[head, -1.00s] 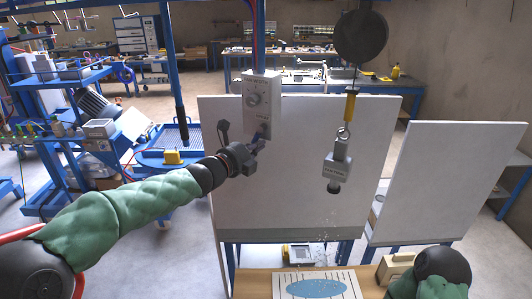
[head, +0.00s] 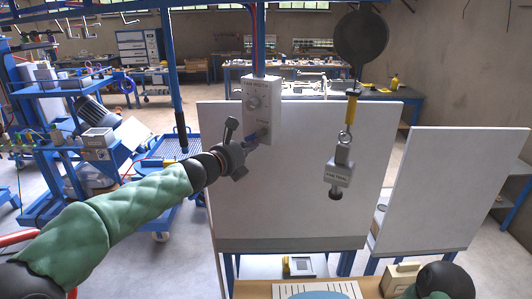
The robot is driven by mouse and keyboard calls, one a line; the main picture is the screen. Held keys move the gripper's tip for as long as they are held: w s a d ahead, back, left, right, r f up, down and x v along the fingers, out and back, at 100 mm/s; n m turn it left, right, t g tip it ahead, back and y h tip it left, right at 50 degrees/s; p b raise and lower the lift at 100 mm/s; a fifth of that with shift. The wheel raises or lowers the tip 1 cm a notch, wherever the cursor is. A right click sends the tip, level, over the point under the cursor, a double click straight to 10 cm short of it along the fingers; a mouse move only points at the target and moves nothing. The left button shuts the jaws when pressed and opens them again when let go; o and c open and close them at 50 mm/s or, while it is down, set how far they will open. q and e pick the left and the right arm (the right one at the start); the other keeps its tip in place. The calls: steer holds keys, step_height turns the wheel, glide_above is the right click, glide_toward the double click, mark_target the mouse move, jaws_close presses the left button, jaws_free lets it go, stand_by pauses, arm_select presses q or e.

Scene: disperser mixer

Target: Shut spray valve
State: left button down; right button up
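A grey-white control box (head: 262,112) with a round dial (head: 252,101) hangs on a blue post in front of a white panel. A small blue handle (head: 252,140) shows at the lower part of the box; I cannot read its label or tell how far it is turned. My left gripper (head: 240,149) is at the lower left of the box, close to the blue handle. Its dark fingers look spread apart, one up and one down. Contact with the handle cannot be made out. My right gripper is not in view; only a dark part of my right arm shows at the bottom right.
White panels (head: 330,215) (head: 440,190) stand behind. A small table (head: 255,290) is at the bottom. A blue cart (head: 75,100) stands left.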

arm_select(q)
steer(key=shift+w+a+r+m+y, duration=0.1)
steer(key=shift+a+r+m+y, duration=0.15)
steer(key=shift+m, duration=0.4)
steer(key=shift+w+a+r+m+y, duration=0.1)
steer(key=shift+a+r+m+y, duration=0.15)
steer(key=shift+m, duration=0.4)
steer(key=shift+a+r, duration=0.2)
stand_by(0.4)
steer(key=shift+w, duration=0.1)
stand_by(0.6)
steer(key=s+a+f+b, duration=0.2)
steer(key=s+a+b, duration=0.1)
steer(key=s, duration=0.5)
steer(key=shift+s+a+f+b, duration=0.15)
steer(key=shift+s+f+b, duration=0.15)
steer(key=shift+b, duration=0.1)
stand_by(0.4)
